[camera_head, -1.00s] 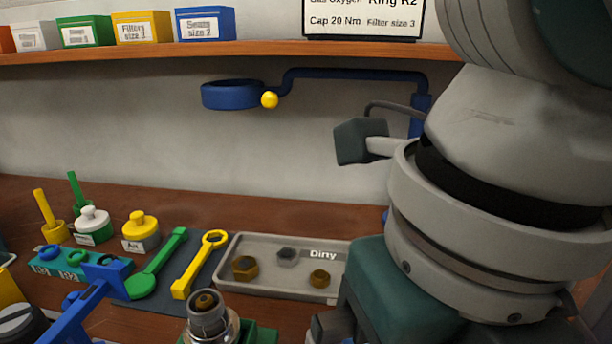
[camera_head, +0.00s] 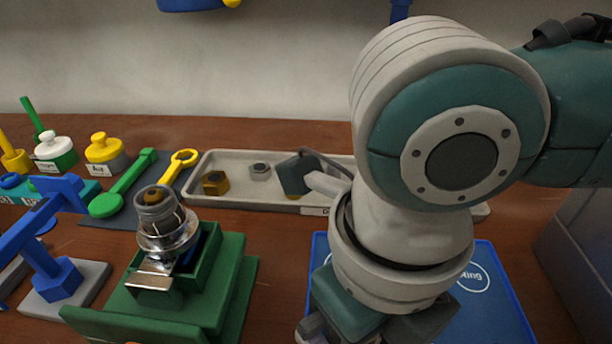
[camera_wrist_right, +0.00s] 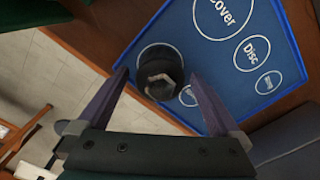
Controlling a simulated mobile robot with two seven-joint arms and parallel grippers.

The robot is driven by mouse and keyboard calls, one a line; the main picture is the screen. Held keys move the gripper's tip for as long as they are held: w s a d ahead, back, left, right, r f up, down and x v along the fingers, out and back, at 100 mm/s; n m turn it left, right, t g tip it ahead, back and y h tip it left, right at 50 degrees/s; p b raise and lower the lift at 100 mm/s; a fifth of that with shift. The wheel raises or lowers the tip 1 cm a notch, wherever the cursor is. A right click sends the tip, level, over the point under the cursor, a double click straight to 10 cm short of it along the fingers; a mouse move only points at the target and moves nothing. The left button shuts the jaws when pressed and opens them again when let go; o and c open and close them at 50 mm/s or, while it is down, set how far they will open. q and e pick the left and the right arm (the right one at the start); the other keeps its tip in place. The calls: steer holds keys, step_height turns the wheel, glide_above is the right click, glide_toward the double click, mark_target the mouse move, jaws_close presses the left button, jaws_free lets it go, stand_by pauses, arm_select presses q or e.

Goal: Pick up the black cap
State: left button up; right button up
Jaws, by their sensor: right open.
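The black cap (camera_wrist_right: 160,74) is a dark round piece with a pale hexagonal top or opening, seen in the right wrist view. It sits on a blue mat (camera_wrist_right: 212,60) with white-ringed labels. My right gripper (camera_wrist_right: 158,80) is open, with one finger on each side of the cap; I cannot tell whether either touches it. In the head view the blue mat (camera_head: 490,255) shows around my right arm, which hides the cap and the fingertips. My left gripper is not in view.
A green fixture (camera_head: 215,285) holding a metal regulator part (camera_head: 165,222) stands left of my right arm. Behind is a grey tray (camera_head: 225,200) with nuts. Blue stand (camera_head: 55,280), wrenches (camera_head: 125,180) and bottles (camera_head: 104,150) are at left. The mat's right side is clear.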

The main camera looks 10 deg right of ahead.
steer(key=shift+c, duration=0.4)
steer(key=c, duration=1.4)
